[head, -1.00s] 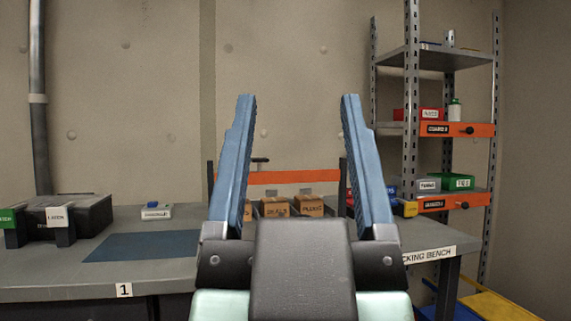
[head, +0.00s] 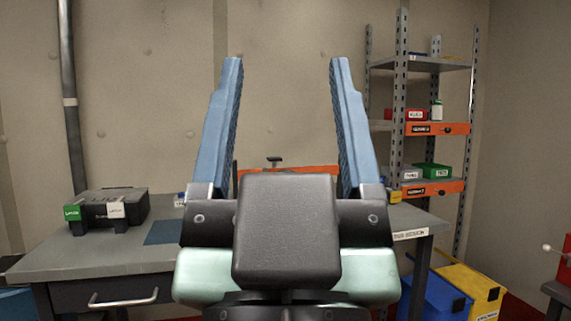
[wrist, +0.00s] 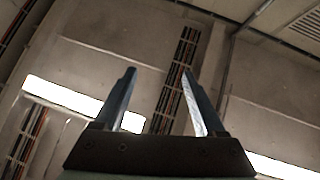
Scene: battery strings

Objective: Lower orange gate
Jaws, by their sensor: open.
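An orange bar (head: 308,168), which looks like the gate, shows above the back of the bench in the head view. It lies level, with a dark handle (head: 275,160) above its middle. My gripper (head: 286,62) is open and empty, with its two blue fingers pointing up in front of the bar. Its dark body hides the lower part of the bar and what is behind it. In the wrist view my open gripper (wrist: 158,75) faces the ceiling and upper wall, and no gate is seen there.
The grey bench (head: 85,250) holds a dark case (head: 118,205) at left. A metal rack (head: 400,130) at right carries two orange-fronted shelves and small bins. Blue (head: 432,300) and yellow (head: 470,285) bins stand on the floor at right.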

